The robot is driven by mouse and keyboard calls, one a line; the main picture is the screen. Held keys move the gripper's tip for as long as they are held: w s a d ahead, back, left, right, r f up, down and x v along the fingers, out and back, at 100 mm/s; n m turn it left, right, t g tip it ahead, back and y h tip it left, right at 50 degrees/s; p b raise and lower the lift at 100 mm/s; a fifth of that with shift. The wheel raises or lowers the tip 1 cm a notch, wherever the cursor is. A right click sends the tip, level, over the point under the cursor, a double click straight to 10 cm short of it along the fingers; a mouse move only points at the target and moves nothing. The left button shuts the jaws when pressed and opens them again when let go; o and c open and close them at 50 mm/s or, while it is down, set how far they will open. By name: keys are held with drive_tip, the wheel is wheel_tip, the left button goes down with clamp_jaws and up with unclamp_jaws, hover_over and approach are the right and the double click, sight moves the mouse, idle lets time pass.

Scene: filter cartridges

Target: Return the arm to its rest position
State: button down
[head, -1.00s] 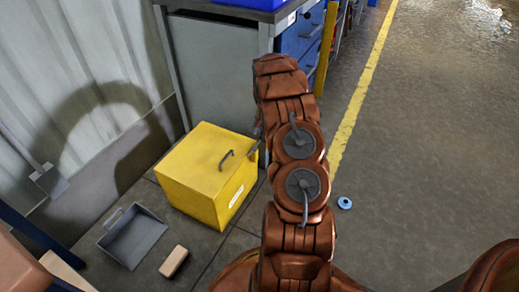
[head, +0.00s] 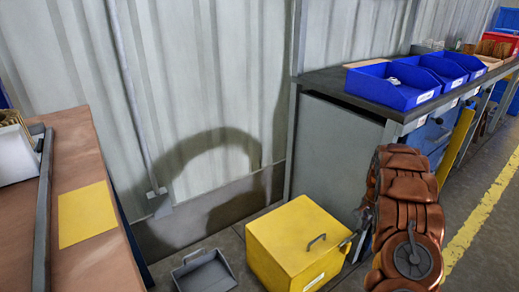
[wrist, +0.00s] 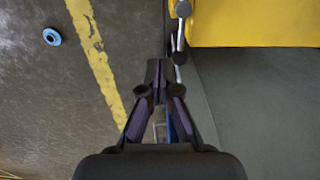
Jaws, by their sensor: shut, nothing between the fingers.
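My copper-brown arm (head: 405,215) rises at the lower right of the head view, beside the yellow box. My gripper (wrist: 154,68) shows in the wrist view with its dark fingers brought together at the tips and nothing between them. In the head view the gripper is mostly hidden by the arm; only thin dark parts show between the arm and the box.
The lidded yellow box (head: 300,243) stands close left of my arm; its edge also shows in the wrist view (wrist: 255,25). A workbench (head: 345,92) with blue bins (head: 392,86) stands behind. A grey dustpan (head: 204,272) lies on the floor. A blue ring (wrist: 52,37) lies beyond the yellow line.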

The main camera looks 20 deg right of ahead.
drive_tip(key=s+a+r+n+p, duration=0.25)
drive_tip(key=a+r+p, duration=0.35)
drive_tip(key=a+r, duration=0.5)
drive_tip(key=s+a+r+n+g+p, duration=0.1)
drive_tip(key=s+a+r+n+p, duration=0.15)
drive_tip(key=a+r+p, duration=0.9)
drive_tip(key=s+a+r+n+p, duration=0.2)
drive_tip(key=s+a+r, duration=0.2)
drive_tip(key=r, duration=1.4)
drive_tip(key=s+a+r+n+p, duration=0.3)
drive_tip(key=s+a+r+p, duration=0.5)
drive_tip(key=s+r, duration=0.2)
drive_tip(key=s+a+r+n+p, duration=0.4)
drive_tip(key=s+a+r+p, duration=0.4)
drive_tip(key=s, duration=0.6)
drive_tip(key=shift+a+r+n+g, duration=0.3)
drive_tip(key=shift+a+r+g, duration=0.15)
drive_tip(key=shift+r, duration=0.5)
